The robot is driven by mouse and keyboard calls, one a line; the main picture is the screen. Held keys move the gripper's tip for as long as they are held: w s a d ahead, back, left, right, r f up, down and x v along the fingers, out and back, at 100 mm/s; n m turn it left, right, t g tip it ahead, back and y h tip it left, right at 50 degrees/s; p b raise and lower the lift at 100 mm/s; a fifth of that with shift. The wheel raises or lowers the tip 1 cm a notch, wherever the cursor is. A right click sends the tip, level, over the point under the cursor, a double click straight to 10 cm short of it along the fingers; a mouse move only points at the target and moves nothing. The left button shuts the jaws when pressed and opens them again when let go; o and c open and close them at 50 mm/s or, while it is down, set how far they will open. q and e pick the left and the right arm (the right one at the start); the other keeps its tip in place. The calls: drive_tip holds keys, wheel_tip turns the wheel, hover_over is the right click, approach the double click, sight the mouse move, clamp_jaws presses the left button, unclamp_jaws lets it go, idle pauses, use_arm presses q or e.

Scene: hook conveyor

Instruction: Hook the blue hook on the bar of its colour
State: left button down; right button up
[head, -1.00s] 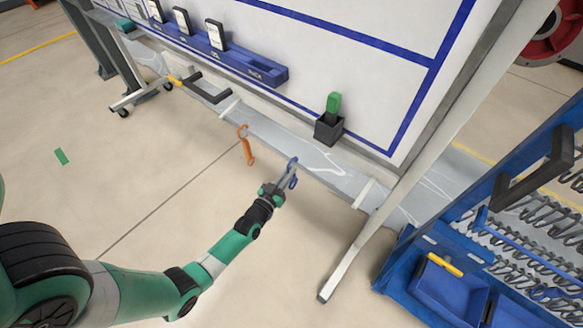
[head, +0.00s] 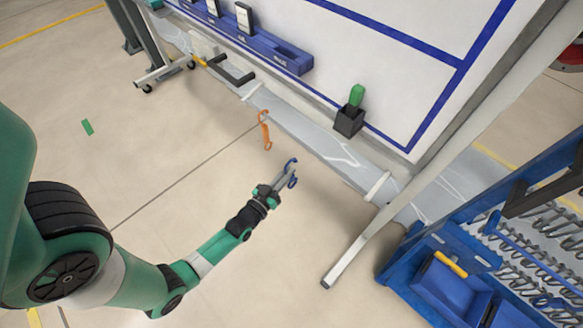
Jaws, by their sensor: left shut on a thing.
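The blue hook (head: 292,180) is in the head view near the middle, held at the tip of my left gripper (head: 284,178). My left gripper is shut on it, in front of the whiteboard's lower edge. An orange hook (head: 265,136) shows a little up and left of the gripper, apart from it. I cannot tell from this view what holds the orange hook up. No blue bar can be made out clearly. My right gripper is not in view.
The whiteboard (head: 400,85) stands behind, with a blue tray (head: 270,55) and a black cup (head: 348,122) on it. Its slanted leg (head: 350,252) is right of the gripper. A blue rack (head: 470,235) with several metal hooks stands at right. Open floor lies at left.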

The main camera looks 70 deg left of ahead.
use_arm(q)
drive_tip(key=shift+s+a+p+v, duration=0.1)
drive_tip(key=shift+a+p+v, duration=0.1)
drive_tip(key=shift+v, duration=0.95)
drive_tip(key=shift+s+a+p+v, duration=0.1)
drive_tip(key=shift+p+v, duration=0.1)
drive_tip(key=shift+v, duration=0.95)
